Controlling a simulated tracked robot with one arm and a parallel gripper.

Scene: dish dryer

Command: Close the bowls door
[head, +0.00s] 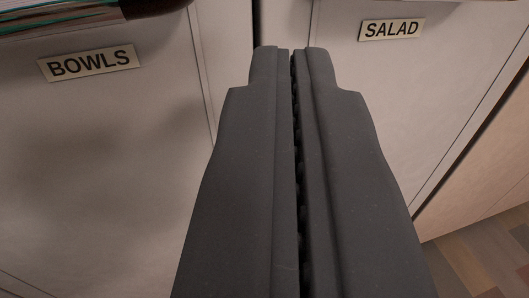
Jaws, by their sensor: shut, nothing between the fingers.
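The bowls door (95,150) is a pale panel filling the left of the head view, with a plate reading BOWLS (90,63) near its top. Its right edge runs down beside my gripper, and its lower part is cut off by the frame. My gripper (292,58) is shut and empty in the middle of the view. Its fingertips point up the picture, near the dark gap between the bowls door and the salad door. The gripper hides part of both panels. I cannot tell how far the bowls door stands open, or whether my fingers touch it.
The salad door (420,95), with a plate reading SALAD (392,28), is to the right. A dark brown rounded thing (152,6) and thin coloured layered edges (60,18) show at the top left. Patterned floor (485,255) shows at the lower right.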

